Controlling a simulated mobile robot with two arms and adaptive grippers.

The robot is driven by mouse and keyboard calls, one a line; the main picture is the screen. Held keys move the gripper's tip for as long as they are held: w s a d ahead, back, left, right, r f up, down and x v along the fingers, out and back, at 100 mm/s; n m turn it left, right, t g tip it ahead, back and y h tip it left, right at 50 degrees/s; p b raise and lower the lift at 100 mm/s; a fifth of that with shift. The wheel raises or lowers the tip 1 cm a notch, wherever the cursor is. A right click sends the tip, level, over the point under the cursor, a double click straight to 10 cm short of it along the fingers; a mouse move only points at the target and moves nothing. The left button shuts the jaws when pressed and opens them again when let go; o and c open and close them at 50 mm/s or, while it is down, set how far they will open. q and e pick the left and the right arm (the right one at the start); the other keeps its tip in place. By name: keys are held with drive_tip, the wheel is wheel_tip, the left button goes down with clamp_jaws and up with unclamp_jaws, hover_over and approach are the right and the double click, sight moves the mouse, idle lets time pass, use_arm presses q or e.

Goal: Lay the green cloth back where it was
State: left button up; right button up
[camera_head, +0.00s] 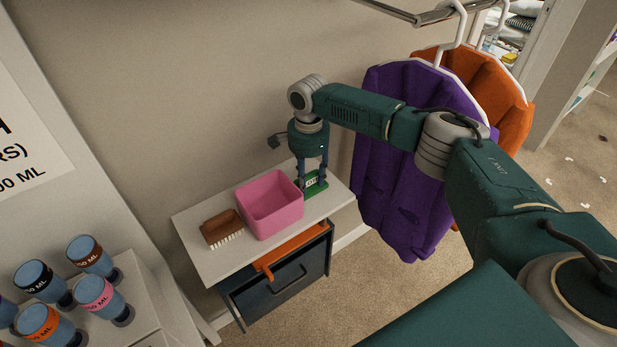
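A small green item (313,187) with a pale label patch lies at the right end of the white top of a small cabinet, close beside the pink bin. It may be the green cloth, but it is too small to tell how it is folded. My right gripper (312,180) points straight down over it, with a finger on either side and a gap between them. I cannot tell whether the fingers touch it. My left gripper is not in view.
The pink bin (271,207) and a brown brush (222,229) stand left of the gripper on the cabinet top (200,262). A purple garment (400,190) hangs behind my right arm. Several blue cups stand lower left.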

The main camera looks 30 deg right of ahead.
sight(308, 178)
wheel_tip(308, 178, up, 12)
drive_tip(key=b, duration=0.2)
drive_tip(key=shift+r, duration=0.15)
idle(0.4)
